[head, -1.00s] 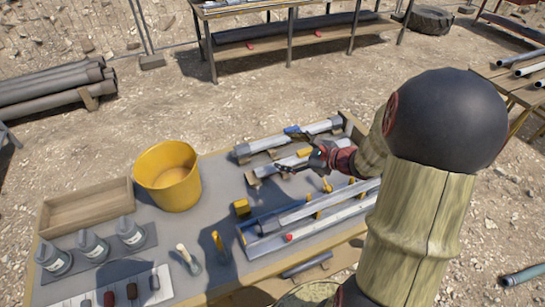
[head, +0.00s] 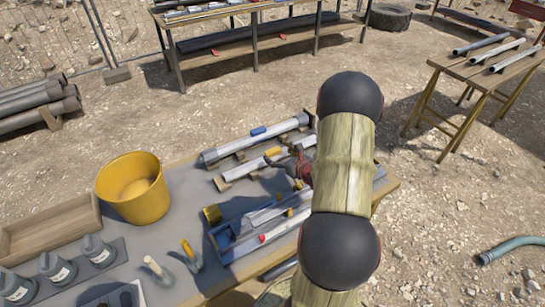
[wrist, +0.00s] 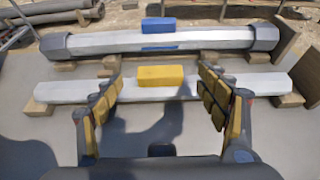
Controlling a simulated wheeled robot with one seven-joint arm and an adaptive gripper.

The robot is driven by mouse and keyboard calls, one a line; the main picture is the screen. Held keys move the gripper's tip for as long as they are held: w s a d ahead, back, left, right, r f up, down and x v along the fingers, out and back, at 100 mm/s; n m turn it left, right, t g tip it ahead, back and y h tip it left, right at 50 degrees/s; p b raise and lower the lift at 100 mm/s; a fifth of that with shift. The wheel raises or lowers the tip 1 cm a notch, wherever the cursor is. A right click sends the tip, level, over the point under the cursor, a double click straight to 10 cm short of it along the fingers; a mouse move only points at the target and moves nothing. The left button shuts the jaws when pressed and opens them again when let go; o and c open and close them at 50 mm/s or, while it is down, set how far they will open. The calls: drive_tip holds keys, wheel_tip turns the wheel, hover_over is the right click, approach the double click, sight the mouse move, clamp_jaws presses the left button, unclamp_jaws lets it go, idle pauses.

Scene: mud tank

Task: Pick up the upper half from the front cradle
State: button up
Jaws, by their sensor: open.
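A pale half-tube with a yellow block on top (wrist: 161,76) rests on wooden cradle blocks (wrist: 255,57), nearer to me of two; it also shows in the head view (head: 242,172). Behind it lies a longer pale tube with grey end collars and a blue block (wrist: 158,42), on its own blocks; the head view shows its collared left end (head: 209,156). My gripper (wrist: 160,92) is open and empty. Its yellow-padded fingers stand either side of the yellow block, apart from it.
A yellow bucket (head: 132,190), a wooden box (head: 48,228) and several bottles (head: 98,250) stand at the left. A wooden side table with pipes (head: 500,62) stands at the right.

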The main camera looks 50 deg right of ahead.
sight(273, 154)
drive_tip(key=x, duration=0.3)
drive_tip(key=shift+s+f, duration=0.1)
drive_tip(key=shift+s+a, duration=0.1)
drive_tip(key=c, duration=1.6)
drive_tip(key=shift+c, duration=0.5)
